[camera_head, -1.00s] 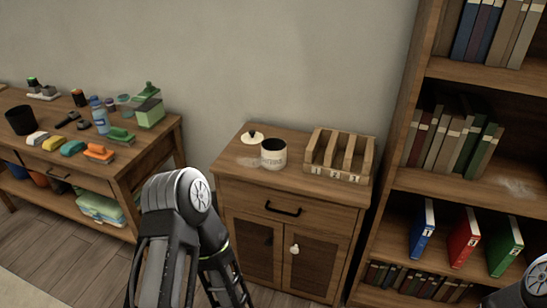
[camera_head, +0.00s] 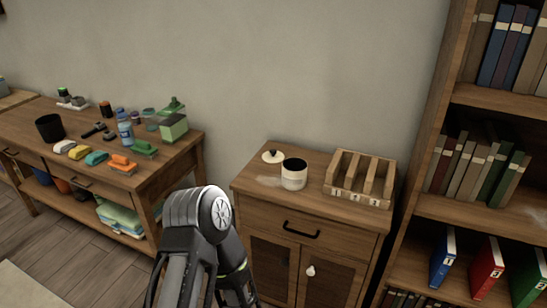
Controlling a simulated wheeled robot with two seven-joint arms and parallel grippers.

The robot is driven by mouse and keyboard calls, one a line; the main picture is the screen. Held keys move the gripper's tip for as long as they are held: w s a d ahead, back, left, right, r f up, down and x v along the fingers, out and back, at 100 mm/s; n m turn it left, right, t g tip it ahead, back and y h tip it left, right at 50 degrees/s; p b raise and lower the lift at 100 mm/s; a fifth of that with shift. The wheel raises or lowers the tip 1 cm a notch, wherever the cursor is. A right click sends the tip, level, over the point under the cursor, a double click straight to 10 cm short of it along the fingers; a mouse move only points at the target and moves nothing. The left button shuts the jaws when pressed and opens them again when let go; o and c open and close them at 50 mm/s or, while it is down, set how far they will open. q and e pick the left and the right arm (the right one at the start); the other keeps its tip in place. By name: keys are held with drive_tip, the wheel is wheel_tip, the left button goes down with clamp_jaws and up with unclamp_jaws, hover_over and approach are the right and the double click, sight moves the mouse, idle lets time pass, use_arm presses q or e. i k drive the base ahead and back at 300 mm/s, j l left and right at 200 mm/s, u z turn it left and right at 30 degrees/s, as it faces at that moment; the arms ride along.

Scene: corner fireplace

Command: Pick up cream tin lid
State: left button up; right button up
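The cream tin lid (camera_head: 272,156) is a small pale disc with a dark knob. It lies on top of the wooden cabinet (camera_head: 257,182), left of and just behind the open cream tin (camera_head: 294,174). The tin stands upright with a dark inside. My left arm shows at the lower middle, in front of the cabinet's left side; its gripper fingers are not visible. My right gripper is not in view.
A wooden divided rack (camera_head: 360,180) stands right of the tin. A bookshelf (camera_head: 455,208) with books and binders rises at the right. A workbench (camera_head: 160,160) with bottles, brushes and a black cup (camera_head: 49,128) stands at the left. Floor shows between workbench and cabinet.

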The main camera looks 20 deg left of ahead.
sight(272, 156)
drive_tip(key=i+j+z, duration=0.15)
drive_tip(key=j+z, duration=0.15)
drive_tip(key=j, duration=0.2)
drive_tip(key=i+j+z, duration=0.15)
drive_tip(key=j+z, duration=0.2)
drive_tip(key=j, duration=0.2)
drive_tip(key=j+z, duration=0.3)
drive_tip(key=j, duration=0.25)
